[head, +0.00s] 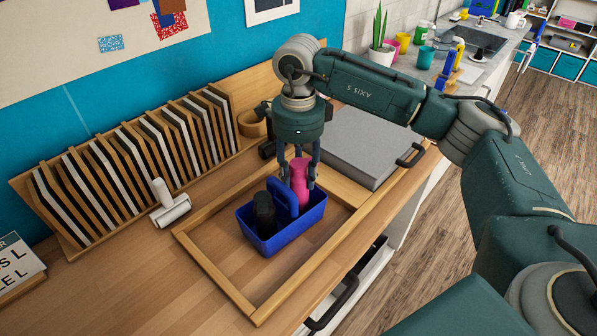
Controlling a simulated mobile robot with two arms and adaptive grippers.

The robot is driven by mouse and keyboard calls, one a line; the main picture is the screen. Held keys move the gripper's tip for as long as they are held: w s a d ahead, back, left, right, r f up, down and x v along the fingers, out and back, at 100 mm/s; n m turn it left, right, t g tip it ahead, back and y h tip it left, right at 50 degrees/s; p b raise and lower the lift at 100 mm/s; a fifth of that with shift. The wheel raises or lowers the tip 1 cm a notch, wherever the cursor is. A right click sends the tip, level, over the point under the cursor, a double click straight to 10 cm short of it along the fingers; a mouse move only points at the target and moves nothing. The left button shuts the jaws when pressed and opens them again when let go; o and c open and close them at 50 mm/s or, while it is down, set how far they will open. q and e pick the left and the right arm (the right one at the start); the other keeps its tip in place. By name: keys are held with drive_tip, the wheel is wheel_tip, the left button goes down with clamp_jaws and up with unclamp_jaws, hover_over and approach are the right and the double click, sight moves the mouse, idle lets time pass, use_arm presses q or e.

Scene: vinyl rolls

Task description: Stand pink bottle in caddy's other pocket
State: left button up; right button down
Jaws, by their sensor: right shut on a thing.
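The pink bottle (299,181) is upright, with its lower part inside the right pocket of the blue caddy (271,242). My right gripper (298,178) points down from above and is shut on the bottle's upper part. A dark bottle or block (264,213) stands in the caddy's left pocket, on the other side of the blue middle handle (283,197). The bottle's base is hidden by the caddy walls, so I cannot tell if it touches the floor of the pocket. My left gripper is not in view.
The caddy stands within a wooden frame (211,268) on the wooden counter. A grey box (358,146) lies behind it to the right. A slatted rack (130,165) and a white roller (170,204) are at the left.

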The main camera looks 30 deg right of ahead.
sight(299, 163)
drive_tip(key=shift+f, duration=0.1)
idle(0.4)
drive_tip(key=shift+f+b, duration=1.05)
drive_tip(key=shift+f, duration=0.35)
drive_tip(key=shift+f, duration=0.1)
unclamp_jaws()
idle(0.8)
drive_tip(key=shift+r+p, duration=2.6)
drive_tip(key=shift+r, duration=1.95)
